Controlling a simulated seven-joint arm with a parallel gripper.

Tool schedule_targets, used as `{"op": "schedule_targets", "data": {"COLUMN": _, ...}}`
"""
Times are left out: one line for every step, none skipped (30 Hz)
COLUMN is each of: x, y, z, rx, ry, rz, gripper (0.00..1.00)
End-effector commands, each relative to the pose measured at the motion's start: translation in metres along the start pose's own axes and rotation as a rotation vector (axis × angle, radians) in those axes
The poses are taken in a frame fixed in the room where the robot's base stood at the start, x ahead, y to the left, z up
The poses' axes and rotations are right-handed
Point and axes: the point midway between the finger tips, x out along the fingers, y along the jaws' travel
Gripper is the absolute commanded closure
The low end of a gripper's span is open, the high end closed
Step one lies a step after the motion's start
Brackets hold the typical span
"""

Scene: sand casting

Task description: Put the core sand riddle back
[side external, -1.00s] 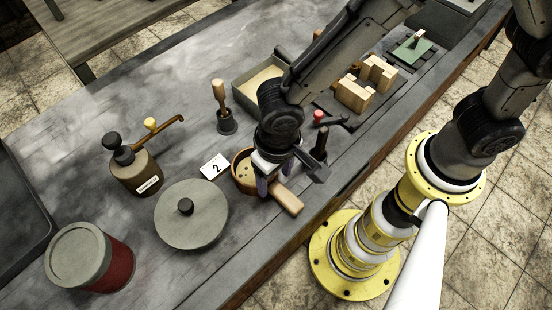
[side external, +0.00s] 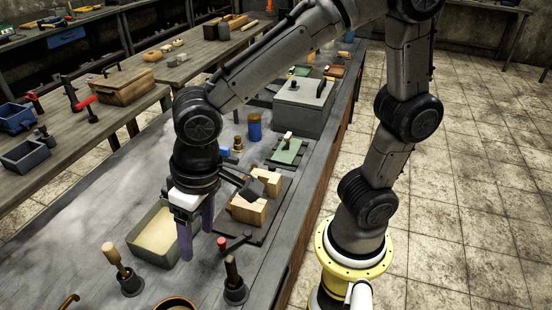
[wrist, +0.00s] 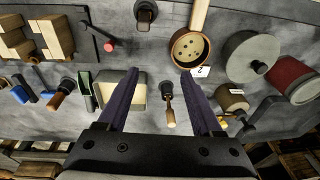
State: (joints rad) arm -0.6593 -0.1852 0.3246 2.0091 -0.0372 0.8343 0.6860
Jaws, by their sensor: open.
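The core sand riddle is a round wooden pan with a holed bottom and a straight handle. In the wrist view the riddle (wrist: 189,49) lies on the grey bench, its handle toward the top edge, beside a white card marked 2 (wrist: 202,71). In the side external view only the rim of the riddle (side external: 177,302) shows at the bottom edge. My gripper (side external: 197,243) is open and empty, raised over the bench near the sand tray. In the wrist view my gripper (wrist: 158,73) points its two purple fingers at the bench, clear of the riddle.
A sand-filled tray (side external: 138,241), a wooden-handled tool (side external: 121,268) and a dark upright tool (side external: 234,282) stand near my gripper. Wooden blocks (side external: 249,208) lie beyond. A lidded round pot (wrist: 247,57) and a red can (wrist: 295,78) stand past the riddle.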

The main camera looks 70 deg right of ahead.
Motion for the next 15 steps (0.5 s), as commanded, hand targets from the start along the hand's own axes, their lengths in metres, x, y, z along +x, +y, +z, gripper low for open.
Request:
{"op": "schedule_targets", "data": {"x": -0.022, "y": 0.032, "z": -0.003, "rx": 0.020, "ry": 0.048, "rz": -0.017, "gripper": 0.33}}
{"op": "schedule_targets", "data": {"x": -0.032, "y": 0.048, "z": -0.002, "rx": 0.019, "ry": 0.072, "rz": -0.022, "gripper": 0.33}}
{"op": "schedule_targets", "data": {"x": -0.043, "y": 0.069, "z": 0.001, "rx": 0.018, "ry": 0.102, "rz": -0.024, "gripper": 0.33}}
{"op": "schedule_targets", "data": {"x": -0.051, "y": 0.084, "z": 0.005, "rx": 0.018, "ry": 0.127, "rz": -0.025, "gripper": 0.33}}
{"op": "schedule_targets", "data": {"x": -0.059, "y": 0.098, "z": 0.010, "rx": 0.016, "ry": 0.152, "rz": -0.023, "gripper": 0.33}}
{"op": "schedule_targets", "data": {"x": -0.067, "y": 0.114, "z": 0.018, "rx": 0.014, "ry": 0.185, "rz": -0.018, "gripper": 0.33}}
{"op": "schedule_targets", "data": {"x": -0.072, "y": 0.126, "z": 0.024, "rx": 0.013, "ry": 0.208, "rz": -0.012, "gripper": 0.33}}
{"op": "schedule_targets", "data": {"x": -0.076, "y": 0.136, "z": 0.030, "rx": 0.009, "ry": 0.230, "rz": -0.005, "gripper": 0.33}}
{"op": "schedule_targets", "data": {"x": -0.081, "y": 0.147, "z": 0.039, "rx": 0.007, "ry": 0.256, "rz": 0.007, "gripper": 0.33}}
{"op": "schedule_targets", "data": {"x": -0.083, "y": 0.155, "z": 0.045, "rx": 0.003, "ry": 0.273, "rz": 0.016, "gripper": 0.33}}
{"op": "schedule_targets", "data": {"x": -0.085, "y": 0.161, "z": 0.051, "rx": 0.000, "ry": 0.290, "rz": 0.026, "gripper": 0.33}}
{"op": "schedule_targets", "data": {"x": -0.087, "y": 0.168, "z": 0.058, "rx": -0.005, "ry": 0.307, "rz": 0.038, "gripper": 0.33}}
{"op": "schedule_targets", "data": {"x": -0.088, "y": 0.172, "z": 0.063, "rx": -0.007, "ry": 0.318, "rz": 0.046, "gripper": 0.33}}
{"op": "schedule_targets", "data": {"x": -0.088, "y": 0.175, "z": 0.066, "rx": -0.009, "ry": 0.327, "rz": 0.053, "gripper": 0.33}}
{"op": "schedule_targets", "data": {"x": -0.089, "y": 0.178, "z": 0.071, "rx": -0.013, "ry": 0.336, "rz": 0.061, "gripper": 0.33}}
